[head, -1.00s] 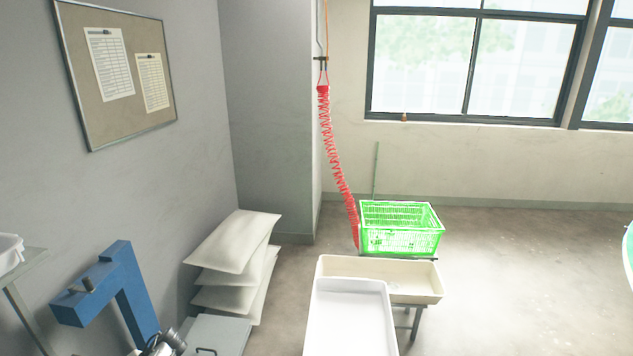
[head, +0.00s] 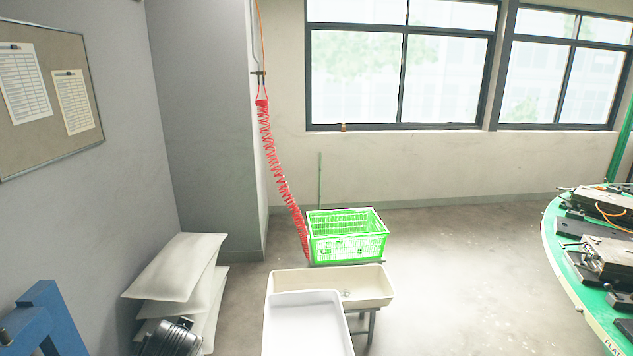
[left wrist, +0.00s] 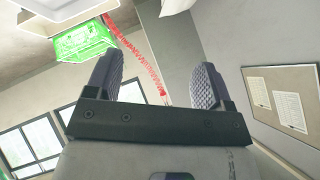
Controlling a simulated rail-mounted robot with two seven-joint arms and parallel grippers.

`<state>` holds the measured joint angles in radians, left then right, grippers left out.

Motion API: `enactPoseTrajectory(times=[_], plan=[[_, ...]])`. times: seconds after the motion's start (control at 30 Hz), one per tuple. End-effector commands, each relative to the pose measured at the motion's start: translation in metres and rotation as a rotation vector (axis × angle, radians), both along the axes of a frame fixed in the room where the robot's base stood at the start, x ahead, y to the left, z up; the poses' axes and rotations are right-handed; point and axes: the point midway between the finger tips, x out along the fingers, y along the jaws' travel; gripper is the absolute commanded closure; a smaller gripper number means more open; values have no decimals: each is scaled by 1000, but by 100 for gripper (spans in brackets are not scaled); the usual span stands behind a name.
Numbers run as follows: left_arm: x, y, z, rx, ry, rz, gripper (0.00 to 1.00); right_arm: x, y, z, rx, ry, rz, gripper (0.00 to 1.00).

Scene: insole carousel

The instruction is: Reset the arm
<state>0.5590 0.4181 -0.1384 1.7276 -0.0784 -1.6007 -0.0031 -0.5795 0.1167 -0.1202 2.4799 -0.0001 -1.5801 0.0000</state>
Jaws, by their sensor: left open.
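My left gripper shows in the left wrist view (left wrist: 155,85), with its two grey ribbed fingers spread apart and nothing between them. In the head view only a dark part of my left arm (head: 170,340) shows at the bottom left, in front of the white sacks; the fingers are out of that view. My right gripper is in neither view.
A green crate (head: 346,248) stands behind a cream tray (head: 375,290) and a white tray (head: 308,330). White sacks (head: 175,265) are stacked at left, beside a blue frame (head: 45,315). A green carousel table (head: 560,255) with metal fixtures is at right. Floor between is clear.

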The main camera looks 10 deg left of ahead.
Motion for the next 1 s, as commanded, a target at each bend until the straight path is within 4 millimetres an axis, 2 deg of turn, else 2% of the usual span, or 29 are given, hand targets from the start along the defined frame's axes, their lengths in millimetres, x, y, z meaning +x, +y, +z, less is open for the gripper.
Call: enactPoseTrajectory(times=[0.03,0.17,0.2,0.3,0.4,0.5,0.6,0.7,1.0], plan=[[-15,-27,-2,-24,-39,-58,25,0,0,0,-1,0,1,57],[-65,-88,-9,-93,-114,-195,25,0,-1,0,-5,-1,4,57],[-85,-105,-14,-120,-128,-232,25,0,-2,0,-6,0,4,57],[-138,-139,-30,-191,-134,-298,25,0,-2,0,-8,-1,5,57],[-189,-160,-51,-257,-104,-324,25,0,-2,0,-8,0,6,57],[-235,-173,-80,-318,-31,-318,25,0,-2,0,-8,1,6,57],[-272,-180,-117,-365,77,-292,25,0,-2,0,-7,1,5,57],[-305,-185,-145,-398,167,-269,25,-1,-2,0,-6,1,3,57],[-392,-190,-198,-449,387,-215,25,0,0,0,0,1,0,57]])
